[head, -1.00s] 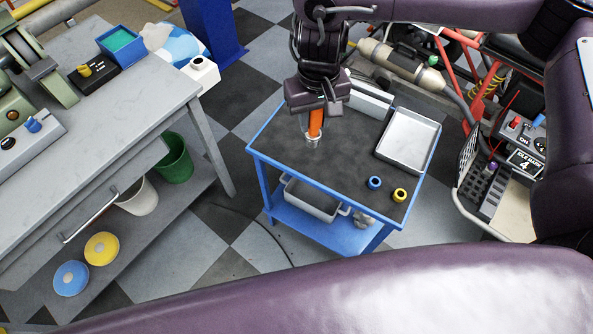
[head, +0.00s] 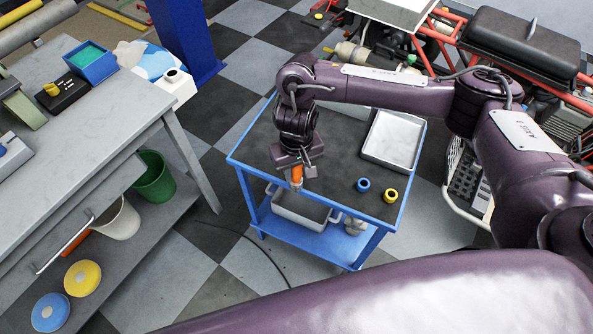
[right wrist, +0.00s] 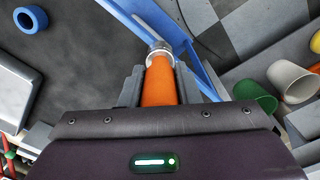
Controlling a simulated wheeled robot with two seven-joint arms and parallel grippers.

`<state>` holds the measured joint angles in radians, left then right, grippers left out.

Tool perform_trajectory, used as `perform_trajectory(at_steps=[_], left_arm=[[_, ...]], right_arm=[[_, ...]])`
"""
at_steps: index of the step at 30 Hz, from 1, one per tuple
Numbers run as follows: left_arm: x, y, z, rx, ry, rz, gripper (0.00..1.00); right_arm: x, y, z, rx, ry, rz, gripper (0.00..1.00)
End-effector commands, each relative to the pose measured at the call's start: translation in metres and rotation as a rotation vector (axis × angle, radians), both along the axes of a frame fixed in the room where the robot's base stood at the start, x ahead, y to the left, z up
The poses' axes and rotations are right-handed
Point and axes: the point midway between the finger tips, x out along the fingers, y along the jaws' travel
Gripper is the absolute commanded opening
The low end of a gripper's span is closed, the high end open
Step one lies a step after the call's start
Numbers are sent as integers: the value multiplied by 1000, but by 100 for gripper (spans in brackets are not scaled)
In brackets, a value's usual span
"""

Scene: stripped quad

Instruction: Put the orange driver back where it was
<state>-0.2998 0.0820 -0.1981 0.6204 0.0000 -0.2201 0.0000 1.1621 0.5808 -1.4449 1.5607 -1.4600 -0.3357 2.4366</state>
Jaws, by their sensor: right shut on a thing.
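The orange driver (head: 296,174) is in my right gripper (head: 297,164), over the front edge of the blue cart (head: 262,176). In the right wrist view the driver (right wrist: 159,82) has an orange handle with a silver collar at its far end. The fingers of my right gripper (right wrist: 158,88) are shut on the handle from both sides. The collar end shows against the cart's blue rim (right wrist: 146,22). I cannot tell how high it is above the rim. My left gripper is not in view.
The cart's dark top carries a metal tray (head: 393,140), a blue ring (head: 363,185) and a yellow ring (head: 390,196). A grey bin (head: 300,209) sits on the lower shelf. A grey workbench (head: 85,150) stands at left, with a green bucket (head: 154,178) and white bucket (head: 118,219) below.

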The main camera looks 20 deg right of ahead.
Motion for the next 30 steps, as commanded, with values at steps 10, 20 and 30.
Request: perform_trajectory(at_steps=[10, 20, 30], left_arm=[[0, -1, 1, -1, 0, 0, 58], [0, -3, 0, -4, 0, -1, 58], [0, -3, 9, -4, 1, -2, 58]], right_arm=[[0, 0, -2, 0, -1, -1, 2], [0, 0, -3, -1, -1, -1, 51], [2, 0, 19, -2, -6, 0, 51]])
